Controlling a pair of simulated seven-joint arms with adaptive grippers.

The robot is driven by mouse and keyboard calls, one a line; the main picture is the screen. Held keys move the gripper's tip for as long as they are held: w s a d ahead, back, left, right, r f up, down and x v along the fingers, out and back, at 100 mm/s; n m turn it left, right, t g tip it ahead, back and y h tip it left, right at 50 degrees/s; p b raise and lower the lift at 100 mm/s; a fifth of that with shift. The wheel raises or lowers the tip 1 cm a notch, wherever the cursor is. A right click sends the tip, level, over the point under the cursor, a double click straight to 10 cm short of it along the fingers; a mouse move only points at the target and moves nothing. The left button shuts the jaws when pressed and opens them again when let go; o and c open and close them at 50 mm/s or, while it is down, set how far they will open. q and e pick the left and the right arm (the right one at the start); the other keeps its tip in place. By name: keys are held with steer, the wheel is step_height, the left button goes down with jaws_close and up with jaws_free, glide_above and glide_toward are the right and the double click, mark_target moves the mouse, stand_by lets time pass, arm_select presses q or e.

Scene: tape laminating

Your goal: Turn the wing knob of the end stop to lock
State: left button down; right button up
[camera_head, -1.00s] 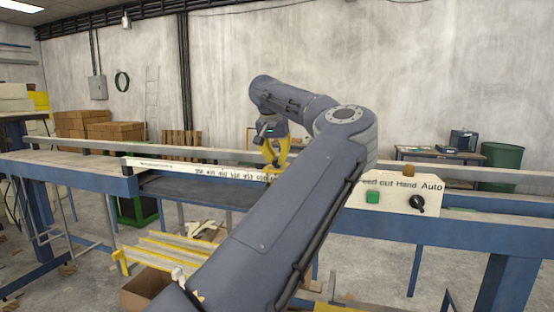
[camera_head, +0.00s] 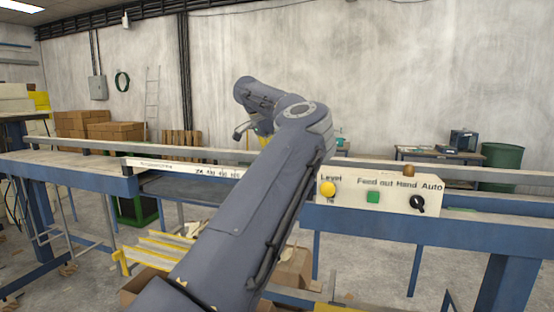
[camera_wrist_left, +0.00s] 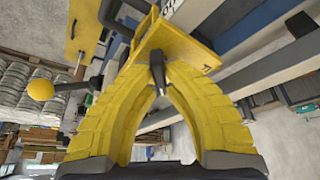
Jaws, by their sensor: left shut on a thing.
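My left gripper (camera_wrist_left: 158,92) has yellow fingers that converge on a dark grey tapered piece (camera_wrist_left: 157,68), which looks like the wing knob. The fingers are shut on it. Just behind it in the left wrist view is a yellow bracket (camera_wrist_left: 185,42), apparently the end stop, beside the rails. In the head view my forearm hides most of the left gripper, and only a bit of yellow shows past the arm. The end stop and knob are hidden there. The knob's turn angle is hard to tell. My right gripper is in neither view.
A white scale strip (camera_head: 180,166) runs along the blue-framed bench. The control box (camera_head: 395,192) stands right of my arm, with a yellow button (camera_head: 328,189), a green button and a black selector. A yellow ball on a rod (camera_wrist_left: 40,89) is left of the fingers in the wrist view.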

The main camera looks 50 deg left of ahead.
arm_select(q)
steer(key=m+h, duration=0.1)
steer(key=m, duration=0.3)
steer(key=shift+g, duration=0.4)
steer(key=shift+m+g+h, duration=0.5)
steer(key=shift+m+h, duration=0.2)
steer(key=shift+m, duration=1.3)
steer(key=c, duration=1.5)
jaws_free()
steer(key=shift+o, duration=0.2)
